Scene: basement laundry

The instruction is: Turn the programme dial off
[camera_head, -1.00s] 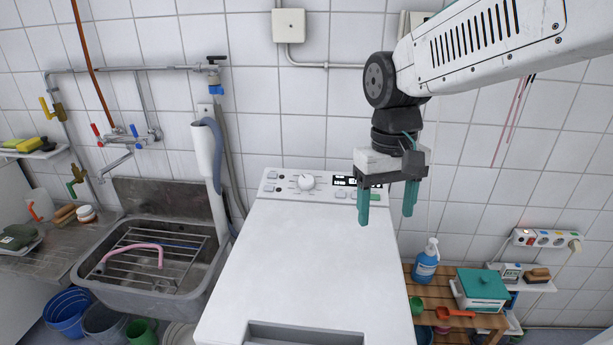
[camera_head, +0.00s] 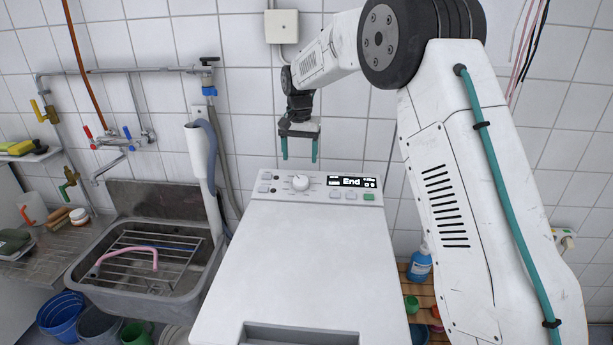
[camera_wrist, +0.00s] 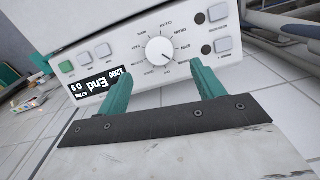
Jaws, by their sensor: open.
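The white programme dial (camera_head: 299,183) sits on the control panel (camera_head: 264,196) at the back of the white washing machine (camera_head: 300,270). The display (camera_head: 351,183) beside it reads "End". My gripper (camera_head: 300,159) is open and empty, its teal fingers pointing down above and behind the dial. In the wrist view the dial (camera_wrist: 160,51) lies just beyond and between the two fingertips of my gripper (camera_wrist: 160,78), with printed labels around it. The fingers appear apart from the dial.
Small buttons flank the dial, including a green one (camera_head: 369,197). A grey sink (camera_head: 150,275) with a rack stands left of the machine. A blue bottle (camera_head: 420,263) is at the right. The machine's top is clear.

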